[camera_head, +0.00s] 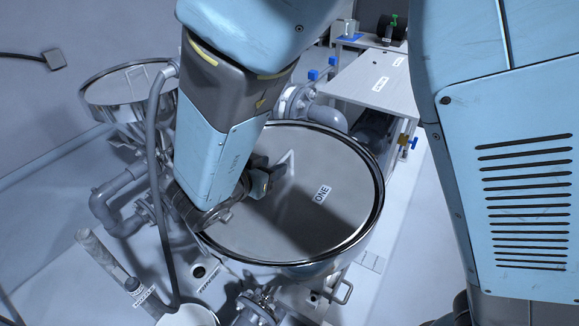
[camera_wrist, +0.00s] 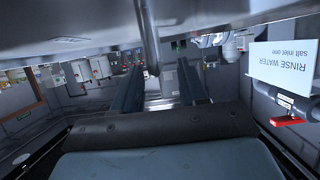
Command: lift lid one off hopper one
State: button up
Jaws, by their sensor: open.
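Lid one (camera_head: 335,165) is a round, grey metal plate labelled ONE. It lies flat on top of hopper one (camera_head: 345,250), inside the dark rim. Its pale bent handle (camera_head: 287,160) shows just beyond my gripper, partly hidden by it. My gripper (camera_head: 266,178) is low over the left half of the lid, with its jaws close to the handle. In the wrist view, my open gripper (camera_wrist: 163,82) shows two dark fingers with a gap between them. A grey upright bar (camera_wrist: 147,35), probably the handle, shows near that gap; contact cannot be told.
A second round hopper (camera_head: 130,85) stands at the upper left, beside pipes (camera_head: 115,195). A grey hose runs down beside my arm. A pale bench (camera_head: 365,80) is behind at the right. A RINSE WATER sign (camera_wrist: 282,65) hangs at the right of the wrist view.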

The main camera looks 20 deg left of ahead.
aim_at(277, 163)
jog(key=x, duration=0.4)
jog(key=shift+w+d+r, duration=0.1)
jog(key=shift+w+d, duration=0.25)
jog(key=shift+w, duration=0.05)
grip_shut()
dwell(1.1)
